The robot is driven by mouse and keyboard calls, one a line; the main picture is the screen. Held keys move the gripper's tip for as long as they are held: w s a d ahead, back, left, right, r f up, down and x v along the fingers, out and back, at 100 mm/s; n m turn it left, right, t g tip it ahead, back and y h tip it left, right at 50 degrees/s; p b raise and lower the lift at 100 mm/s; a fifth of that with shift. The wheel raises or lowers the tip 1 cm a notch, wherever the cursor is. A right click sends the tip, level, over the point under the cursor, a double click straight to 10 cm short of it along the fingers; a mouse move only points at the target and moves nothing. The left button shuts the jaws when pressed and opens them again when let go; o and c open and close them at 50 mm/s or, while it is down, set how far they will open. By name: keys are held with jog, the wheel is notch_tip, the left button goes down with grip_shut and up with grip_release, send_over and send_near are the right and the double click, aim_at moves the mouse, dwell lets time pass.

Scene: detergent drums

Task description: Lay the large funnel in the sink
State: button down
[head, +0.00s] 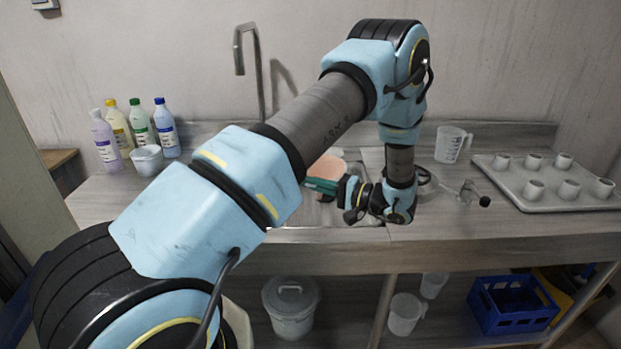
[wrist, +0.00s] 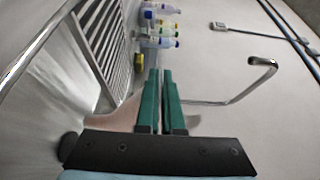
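A salmon-pink rounded thing (head: 326,167), which looks like the large funnel, shows at the sink just behind my gripper's fingers. In the wrist view part of it (wrist: 125,113) shows left of the fingers; the rest is hidden. I cannot tell whether the fingers touch it. My gripper (head: 318,186) points left, low over the sink (head: 318,237), which my arm largely covers. In the wrist view its green fingers (wrist: 161,82) lie almost together, with a thin gap and nothing clearly between them.
A tall tap (head: 252,70) stands behind the sink. Bottles (head: 130,128) and a small tub (head: 147,160) stand at left. A measuring jug (head: 451,144), a clear item with a black end (head: 471,193) and a tray of cups (head: 520,191) are at right. A ribbed rack (wrist: 108,40) shows in the wrist view.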

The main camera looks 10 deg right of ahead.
jog(key=shift+f+b, duration=0.85)
jog(key=shift+f, duration=1.5)
jog(key=c, duration=1)
grip_release()
